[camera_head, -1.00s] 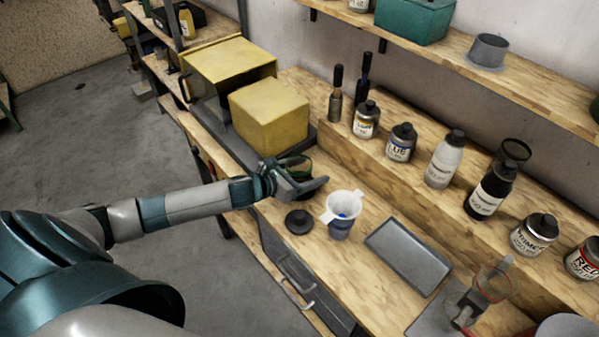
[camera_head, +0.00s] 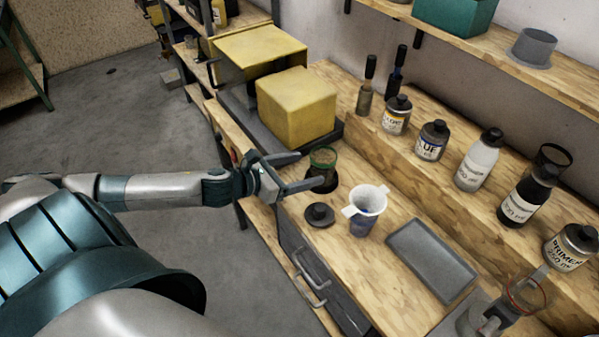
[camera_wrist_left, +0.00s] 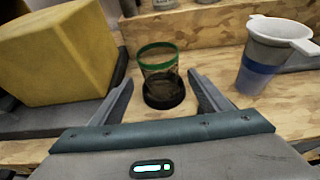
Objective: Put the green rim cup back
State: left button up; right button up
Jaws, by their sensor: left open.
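The green rim cup (camera_head: 322,160) is a clear cup standing upright on the bench, beside the yellow block. In the left wrist view the green rim cup (camera_wrist_left: 158,62) shows a dark round base at its foot. My left gripper (camera_head: 306,170) is open and empty, just left of the cup in the head view. In the left wrist view the fingertips of my left gripper (camera_wrist_left: 160,80) lie to either side of the cup's lower part, on the near side, with gaps.
A white-topped cup (camera_head: 364,215) with a blue band, a dark round lid (camera_head: 319,214) and a grey tray (camera_head: 430,260) stand nearby. The yellow block (camera_head: 296,108) is behind. Bottles line the raised ledge. A red-rimmed clear cup (camera_head: 525,294) is at lower right.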

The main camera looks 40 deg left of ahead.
pick_arm(q)
jog(key=shift+s+a+r, duration=0.1)
jog(key=shift+s+r, duration=0.05)
jog(key=shift+s, duration=0.2)
